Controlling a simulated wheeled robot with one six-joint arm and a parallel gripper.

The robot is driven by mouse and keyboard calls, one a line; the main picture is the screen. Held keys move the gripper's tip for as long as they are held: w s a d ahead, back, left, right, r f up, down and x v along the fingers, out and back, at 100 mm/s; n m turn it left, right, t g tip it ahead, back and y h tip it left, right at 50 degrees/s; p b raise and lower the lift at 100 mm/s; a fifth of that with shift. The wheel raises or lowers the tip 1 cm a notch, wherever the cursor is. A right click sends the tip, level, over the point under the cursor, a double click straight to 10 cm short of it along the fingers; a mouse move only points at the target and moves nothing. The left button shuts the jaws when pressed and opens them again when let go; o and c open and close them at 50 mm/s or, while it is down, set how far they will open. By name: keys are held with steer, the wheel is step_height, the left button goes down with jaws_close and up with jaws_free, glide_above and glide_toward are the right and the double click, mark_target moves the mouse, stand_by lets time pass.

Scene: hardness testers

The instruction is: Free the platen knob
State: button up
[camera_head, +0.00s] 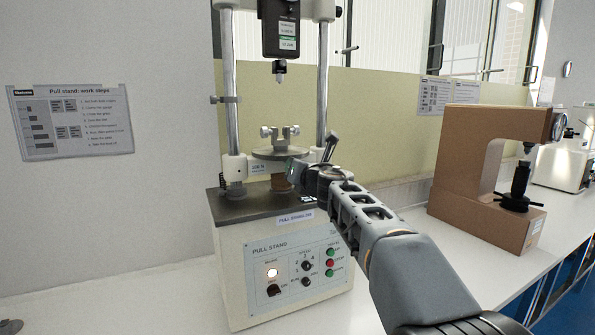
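The pull stand (275,262) stands on the bench with a round metal platen (277,154) between its two columns. A small clamp (279,139) with a silver thumb knob on each side sits on top of the platen. Below the platen a brownish, knob-like part (279,183) shows just left of my gripper; I cannot tell if it is the platen knob. My gripper (297,172) reaches in from the right, at the platen's right underside. Its fingers are small and partly hidden, so their opening and any contact are unclear.
A black gauge head (281,28) hangs above the platen. A dark lever (330,147) rises just behind my gripper. A brown hardness tester (482,175) stands to the right, with a white machine (566,160) beyond. The bench left of the stand is mostly clear.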

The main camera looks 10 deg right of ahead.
steer(key=shift+n, duration=0.3)
stand_by(0.4)
steer(key=o, duration=0.9)
steer(key=s+d, duration=0.1)
steer(key=s, duration=0.8)
steer(key=s+d, duration=0.1)
steer(key=s, duration=0.3)
steer(key=shift+s+d+b, duration=0.25)
steer(key=shift+d+b, duration=0.05)
steer(key=shift+d, duration=0.05)
